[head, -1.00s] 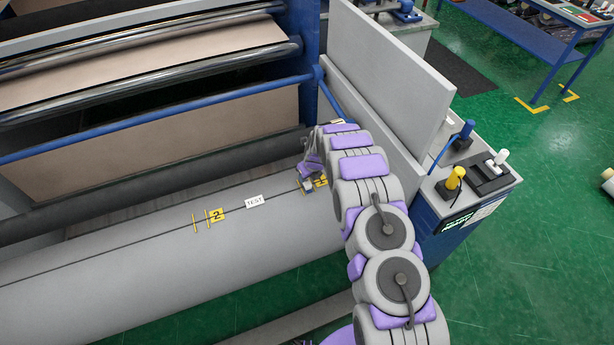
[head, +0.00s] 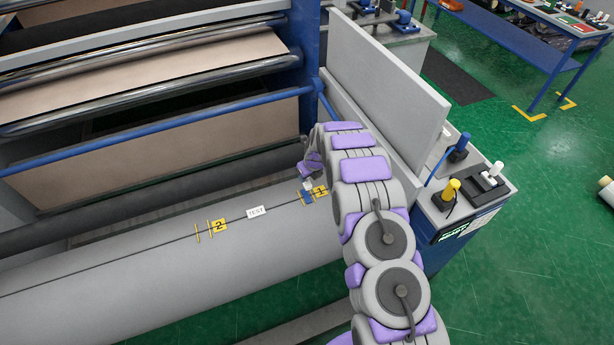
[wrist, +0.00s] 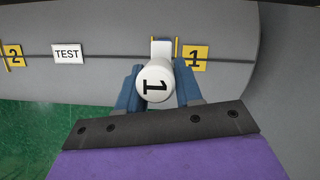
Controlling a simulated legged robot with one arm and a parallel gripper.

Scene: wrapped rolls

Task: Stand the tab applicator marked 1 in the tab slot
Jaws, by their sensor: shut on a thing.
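The tab applicator marked 1 (wrist: 155,82) is a white round-ended piece with a black 1 on its end. My gripper (wrist: 158,88) is shut on it with blue fingers either side. In the head view my gripper (head: 308,195) is over the right part of the grey roll, largely hidden by my arm. A white piece (wrist: 161,47) shows beyond the applicator, beside yellow marks and the yellow 1 label (wrist: 195,58). I cannot tell whether it touches the roll. The black holder (head: 478,192) on the console may hold the tab slot; a white-topped piece stands there.
The grey roll (head: 130,250) also bears a TEST label (head: 256,212) and a yellow 2 label (head: 219,225). A grey upright panel (head: 385,85) stands between the roll and the console (head: 470,215). Yellow-topped (head: 451,189) and blue-topped (head: 460,146) pieces stand on the console.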

